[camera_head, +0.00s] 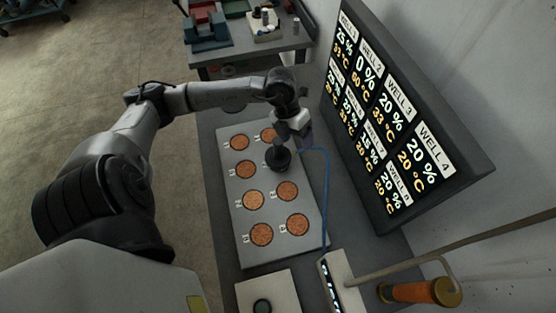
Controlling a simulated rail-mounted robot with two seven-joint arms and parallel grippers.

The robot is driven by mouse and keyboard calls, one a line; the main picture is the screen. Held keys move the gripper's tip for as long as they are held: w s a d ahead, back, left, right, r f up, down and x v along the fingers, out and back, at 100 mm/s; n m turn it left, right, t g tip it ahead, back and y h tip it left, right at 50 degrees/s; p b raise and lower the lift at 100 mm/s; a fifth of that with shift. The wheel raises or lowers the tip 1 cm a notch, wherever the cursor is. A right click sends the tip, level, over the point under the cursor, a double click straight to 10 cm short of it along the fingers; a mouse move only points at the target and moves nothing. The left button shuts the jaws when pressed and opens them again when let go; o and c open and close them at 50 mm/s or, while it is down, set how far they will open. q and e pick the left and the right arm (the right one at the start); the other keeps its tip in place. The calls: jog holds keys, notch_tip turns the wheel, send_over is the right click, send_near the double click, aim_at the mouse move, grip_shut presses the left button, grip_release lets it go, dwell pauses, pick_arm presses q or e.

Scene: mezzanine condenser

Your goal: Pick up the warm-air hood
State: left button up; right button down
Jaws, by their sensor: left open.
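A dark round piece (278,158), apparently the warm-air hood, sits over a well near the far end of the pale plate (233,196). A thin blue line (326,185) runs near it and down toward a white box. My left gripper (300,138) points down just beside and above the dark piece, at its upper right. It is open. Its fingertips are small and partly hidden, so I cannot tell whether they touch the dark piece. My right gripper does not show.
The plate has several orange round wells. A large tilted screen (395,125) with well readings stands close on the right. The white box (340,283), a pale block with a dark button (262,306) and an orange cylinder (412,292) are at the near end. Another bench (255,55) stands behind.

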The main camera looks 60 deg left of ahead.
aim_at(278, 140)
pick_arm(q)
jog(key=a+n+g+y, duration=0.1)
jog(key=a+y, duration=0.3)
jog(key=a, duration=0.4)
jog(key=f, duration=0.4)
jog(key=s+f, duration=0.1)
jog(key=f, duration=0.1)
jog(key=shift+a+f, duration=0.1)
jog(key=shift+f, duration=0.2)
jog(key=shift+s+f, duration=0.15)
jog(key=shift+f, duration=3.2)
jog(key=shift+c, duration=0.3)
grip_shut()
